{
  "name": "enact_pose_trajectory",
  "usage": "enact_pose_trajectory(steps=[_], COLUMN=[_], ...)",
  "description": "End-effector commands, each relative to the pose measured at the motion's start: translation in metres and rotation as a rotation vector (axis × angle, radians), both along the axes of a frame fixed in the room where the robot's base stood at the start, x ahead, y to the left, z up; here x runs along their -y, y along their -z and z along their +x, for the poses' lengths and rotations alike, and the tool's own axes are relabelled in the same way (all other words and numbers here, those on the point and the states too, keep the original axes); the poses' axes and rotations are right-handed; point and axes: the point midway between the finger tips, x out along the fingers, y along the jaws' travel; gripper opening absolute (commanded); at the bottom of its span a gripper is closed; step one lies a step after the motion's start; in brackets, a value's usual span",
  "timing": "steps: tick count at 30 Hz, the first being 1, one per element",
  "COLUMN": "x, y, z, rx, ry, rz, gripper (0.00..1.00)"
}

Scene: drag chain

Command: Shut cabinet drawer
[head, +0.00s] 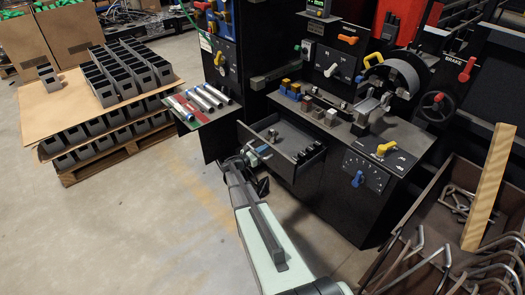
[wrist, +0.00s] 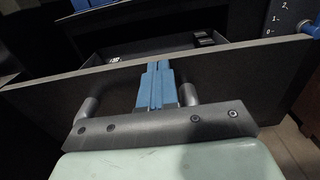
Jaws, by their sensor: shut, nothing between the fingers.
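The dark cabinet drawer (head: 288,133) stands pulled out from the black cabinet, its inside visible from above. Its flat front panel (wrist: 225,75) crosses the wrist view at a slant, with the open drawer behind it. My gripper (wrist: 156,67) is shut and empty, its blue fingers together in front of the panel, tips near its top edge. In the head view my gripper (head: 262,150) is at the outer side of the drawer front. I cannot tell whether the fingers touch it. A dark bolted bar and two round posts show at the finger bases; parts of the panel are hidden behind them.
A side shelf with metal cylinders (head: 205,97) stands left of the drawer. Blocks (head: 310,104) and a vise-like fixture lie on the cabinet top. A bin of bent rods (head: 455,225) stands at the right. A pallet of grey boxes (head: 110,135) is at the left; floor between is clear.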

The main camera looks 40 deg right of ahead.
Motion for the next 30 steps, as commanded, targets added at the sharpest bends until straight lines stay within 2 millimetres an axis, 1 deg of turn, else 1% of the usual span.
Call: enact_pose_trajectory(steps=[8,13,17,30], x=[0.004,0.019,0.038,0.121], y=[0.0,0.0,0.001,0.001], z=[0.0,0.001,0.001,0.001], rx=[0.0,0.0,0.0,0.001], ry=[0.0,0.001,0.002,0.002], rz=[0.0,0.0,-0.001,0.0], gripper=[0.0,0.0,0.0,0.0])
